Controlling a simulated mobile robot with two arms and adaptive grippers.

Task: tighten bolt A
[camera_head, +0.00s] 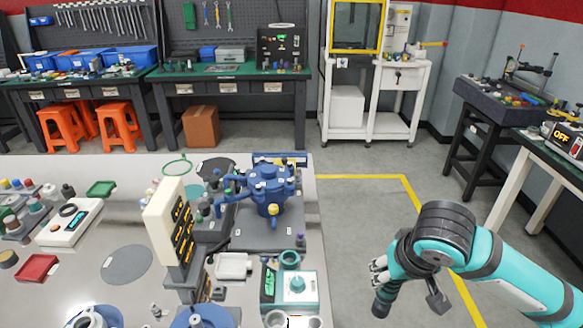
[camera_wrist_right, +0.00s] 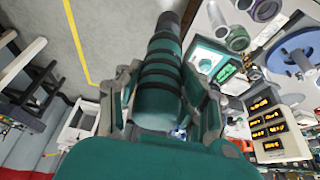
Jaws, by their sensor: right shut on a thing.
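My right gripper (camera_head: 380,268) is held over the floor, off the right edge of the workbench. In the wrist view my right gripper (camera_wrist_right: 165,88) is shut around a teal, black-banded cylindrical tool (camera_wrist_right: 160,72). The tool's dark end points away from the palm; the tool (camera_head: 383,302) also shows below the fingers in the head view. A blue flanged valve-like fixture (camera_head: 270,185) stands on a grey plate on the bench, apart from the gripper. Bolt A cannot be picked out by any label. My left gripper is not in view.
The bench (camera_head: 135,215) also holds an upright display panel (camera_head: 172,225) with orange digits, a teal-and-white device (camera_head: 297,290) near its right edge, and blue round parts in front. Open floor with a yellow line (camera_head: 410,200) lies right of the bench.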

